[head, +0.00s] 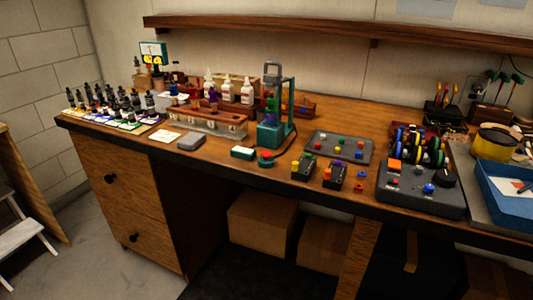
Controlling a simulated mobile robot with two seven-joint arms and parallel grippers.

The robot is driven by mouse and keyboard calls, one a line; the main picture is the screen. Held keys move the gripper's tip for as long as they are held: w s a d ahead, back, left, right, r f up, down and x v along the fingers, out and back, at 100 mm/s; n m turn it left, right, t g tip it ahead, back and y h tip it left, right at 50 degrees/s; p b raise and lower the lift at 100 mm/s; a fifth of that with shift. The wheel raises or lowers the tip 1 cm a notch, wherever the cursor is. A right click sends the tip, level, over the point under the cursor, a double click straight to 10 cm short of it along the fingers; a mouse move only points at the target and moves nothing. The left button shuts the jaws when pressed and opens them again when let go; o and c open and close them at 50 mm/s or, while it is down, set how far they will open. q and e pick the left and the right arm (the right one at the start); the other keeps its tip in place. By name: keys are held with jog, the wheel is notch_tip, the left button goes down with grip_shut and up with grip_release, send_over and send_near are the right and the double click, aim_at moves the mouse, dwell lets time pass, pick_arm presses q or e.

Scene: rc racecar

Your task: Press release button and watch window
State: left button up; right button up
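Neither of my grippers is in the head view. No button here is readably marked as a release button, and I cannot tell which thing is the window. A dark grey control box (420,195) on the right of the workbench has an orange button (394,165), a blue knob (429,188) and a black knob (443,177). Wheels with coloured rims stand at its back. Left of it are two small black boxes with coloured tops (304,167) (335,176). A small round green piece with a red top (266,158) sits near the bench's front edge.
A teal upright device (271,133) stands mid-bench beside a wooden rack (207,124). Several dark dropper bottles (122,108) crowd the left end. A blue tray (505,188) lies far right. A shelf (330,32) runs above; cardboard boxes (262,224) sit below.

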pick_arm(q)
grip_shut()
jog(key=shift+w, duration=0.1)
jog(key=shift+r, duration=0.1)
dwell(1.3)
